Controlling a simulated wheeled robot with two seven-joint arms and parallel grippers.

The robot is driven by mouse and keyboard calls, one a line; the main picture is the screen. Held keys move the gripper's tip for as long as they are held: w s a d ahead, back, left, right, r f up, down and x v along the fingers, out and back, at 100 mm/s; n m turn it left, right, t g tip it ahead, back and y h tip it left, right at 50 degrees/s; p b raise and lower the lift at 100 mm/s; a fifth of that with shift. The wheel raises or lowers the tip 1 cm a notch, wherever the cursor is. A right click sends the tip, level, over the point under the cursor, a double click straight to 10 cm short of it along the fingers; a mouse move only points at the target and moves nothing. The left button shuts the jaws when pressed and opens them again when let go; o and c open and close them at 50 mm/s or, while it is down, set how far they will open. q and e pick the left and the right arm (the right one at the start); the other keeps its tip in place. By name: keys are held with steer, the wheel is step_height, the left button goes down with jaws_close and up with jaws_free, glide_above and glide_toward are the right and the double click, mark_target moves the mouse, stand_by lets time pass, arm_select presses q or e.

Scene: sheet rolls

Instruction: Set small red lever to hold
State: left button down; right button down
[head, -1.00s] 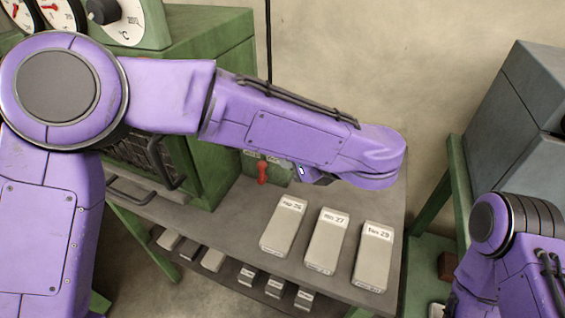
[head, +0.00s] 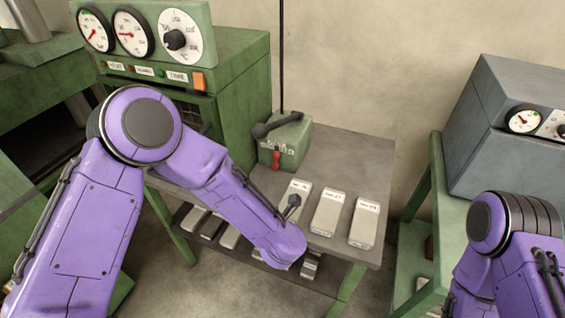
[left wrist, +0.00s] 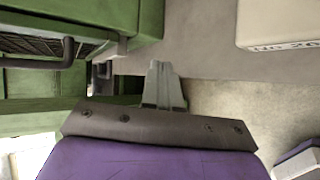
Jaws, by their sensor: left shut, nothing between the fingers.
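The small red lever (head: 276,158) is on the front of a small green box (head: 294,137) at the back of the grey table, and it hangs downward below a label plate. A larger dark lever (head: 274,126) lies across the top of that box. My left arm reaches over the table's front edge, in front of the red lever and apart from it. My left gripper (left wrist: 160,72) is shut and empty in the left wrist view, above the table's edge. The lever does not show there. My right arm is at the right; its gripper is out of view.
A green cabinet (head: 240,95) with dials stands left of the lever box. A grey cabinet (head: 500,150) is at the right.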

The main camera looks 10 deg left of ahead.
arm_select(q)
steer(key=s+a+f+m+g+h+b, duration=0.1)
steer(key=s+a+f+m+g+b, duration=0.1)
steer(key=s+f+m, duration=0.5)
steer(key=s+a+f+m+g+h+b, duration=0.2)
steer(key=s+a+f+m+b, duration=0.2)
steer(key=s+f, duration=0.8)
steer(key=s+a+f+m+g+h+b, duration=0.1)
steer(key=s+a+f+m+b, duration=0.3)
steer(key=s+f+m, duration=0.5)
steer(key=shift+s+a+f+m+g+h, duration=0.15)
steer(key=shift+a+f+m+g+h, duration=0.45)
steer(key=shift+a+m, duration=0.55)
steer(key=shift+r, duration=0.15)
